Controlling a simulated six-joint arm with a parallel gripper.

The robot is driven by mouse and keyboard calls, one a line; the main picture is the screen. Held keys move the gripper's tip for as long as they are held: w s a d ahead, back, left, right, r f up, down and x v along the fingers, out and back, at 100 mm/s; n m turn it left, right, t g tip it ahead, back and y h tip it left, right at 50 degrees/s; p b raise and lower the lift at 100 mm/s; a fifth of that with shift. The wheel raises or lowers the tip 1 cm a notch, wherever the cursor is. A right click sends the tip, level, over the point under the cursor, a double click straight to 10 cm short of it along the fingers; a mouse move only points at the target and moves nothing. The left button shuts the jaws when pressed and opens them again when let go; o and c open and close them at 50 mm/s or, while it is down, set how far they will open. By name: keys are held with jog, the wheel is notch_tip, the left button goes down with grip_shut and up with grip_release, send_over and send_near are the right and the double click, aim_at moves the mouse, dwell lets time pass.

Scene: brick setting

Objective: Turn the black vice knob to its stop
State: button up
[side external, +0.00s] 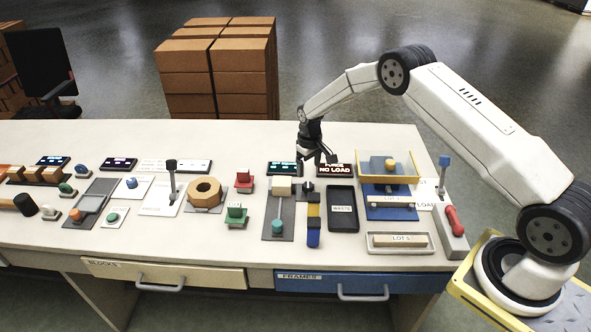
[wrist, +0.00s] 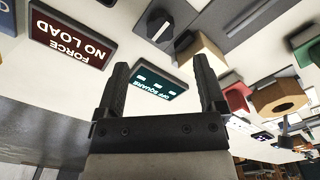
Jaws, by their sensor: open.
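The black knob (side external: 308,187) sits behind the yellow and blue blocks (side external: 313,222), near the middle right of the bench. In the wrist view the knob (wrist: 160,25) shows near the top, with a pale mark on its face. The knob lies beyond the fingertips. The turning angle of the knob cannot be read clearly.
A force panel (side external: 335,170) reading NO LOAD and an OFF SQUARE panel (wrist: 158,86) stand close by. A cream block (side external: 282,187) on a grey plate is left of the knob; a black waste tray (side external: 342,228) is right.

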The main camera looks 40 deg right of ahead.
aim_at(308, 185)
jog(key=shift+f, duration=3.75)
grip_shut()
jog(key=shift+m, duration=0.7)
grip_release()
jog(key=shift+r, duration=0.15)
